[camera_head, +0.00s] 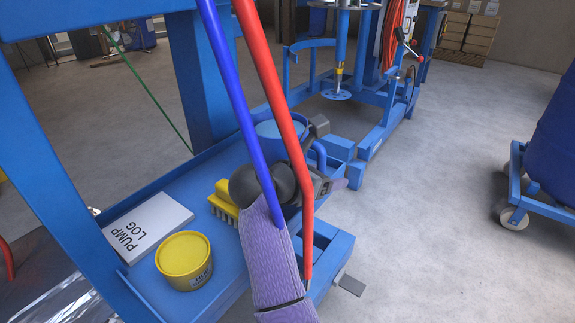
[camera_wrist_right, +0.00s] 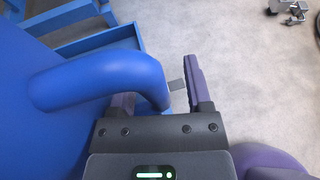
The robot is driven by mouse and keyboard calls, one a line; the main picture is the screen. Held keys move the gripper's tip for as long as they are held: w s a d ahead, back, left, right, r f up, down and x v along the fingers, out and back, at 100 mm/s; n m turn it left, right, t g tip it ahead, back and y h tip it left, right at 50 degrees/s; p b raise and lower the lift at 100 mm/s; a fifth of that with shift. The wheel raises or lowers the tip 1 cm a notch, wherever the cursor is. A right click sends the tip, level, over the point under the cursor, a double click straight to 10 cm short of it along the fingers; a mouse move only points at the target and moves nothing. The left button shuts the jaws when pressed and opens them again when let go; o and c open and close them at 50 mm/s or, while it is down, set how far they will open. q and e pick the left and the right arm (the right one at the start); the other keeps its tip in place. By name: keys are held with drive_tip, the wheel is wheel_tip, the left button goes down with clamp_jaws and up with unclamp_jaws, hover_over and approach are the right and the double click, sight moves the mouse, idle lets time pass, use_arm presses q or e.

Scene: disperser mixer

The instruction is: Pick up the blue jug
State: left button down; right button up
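The blue jug (camera_head: 268,131) stands on the blue bench, partly hidden behind a red bar, a blue bar and my right arm. Its curved handle (camera_head: 320,156) points to the right. In the right wrist view the jug body (camera_wrist_right: 35,120) fills the left side, and its thick handle (camera_wrist_right: 105,75) reaches across the front of my right gripper (camera_wrist_right: 160,92). That gripper is open; one finger shows right of the handle with a gap, and the other is mostly hidden behind the handle. In the head view the right gripper (camera_head: 330,186) is beside the handle. My left gripper is not in view.
A yellow brush (camera_head: 222,203), a yellow-lidded tub (camera_head: 184,258) and a PUMP LOG booklet (camera_head: 147,226) lie on the blue bench (camera_head: 222,270). The red bar (camera_head: 270,75) and blue bar (camera_head: 225,75) cross the view. A mixer stands behind; a blue drum (camera_head: 555,140) is at right.

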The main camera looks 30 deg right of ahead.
clamp_jaws()
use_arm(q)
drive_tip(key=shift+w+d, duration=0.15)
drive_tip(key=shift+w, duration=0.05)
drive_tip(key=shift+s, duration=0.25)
